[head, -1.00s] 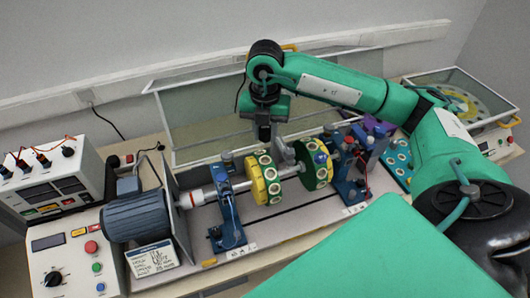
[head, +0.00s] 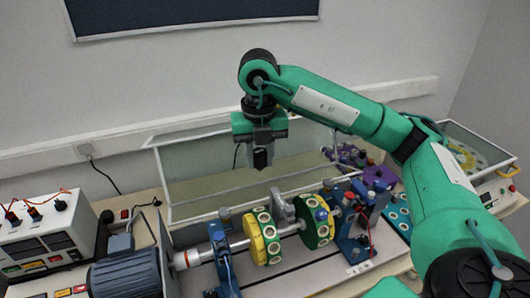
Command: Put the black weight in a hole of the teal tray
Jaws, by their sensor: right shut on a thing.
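My right gripper (head: 262,158) hangs from the green arm, pointing down, above the rotor rig near the middle of the head view. It is shut on a small dark piece at its fingertips, which looks like the black weight; the dark fingers hide most of it. The gripper is clear of the yellow disc and the green disc below it. The teal tray (head: 398,218), with several round holes, lies at the right behind the rig, partly covered by my right arm. My left gripper is out of view.
The shaft carries a yellow disc (head: 263,240) and a green disc (head: 314,222) between blue supports. A motor (head: 125,275) and a control box (head: 45,238) stand at the left. A clear guard (head: 205,175) stands behind. A purple piece (head: 378,176) sits behind the tray.

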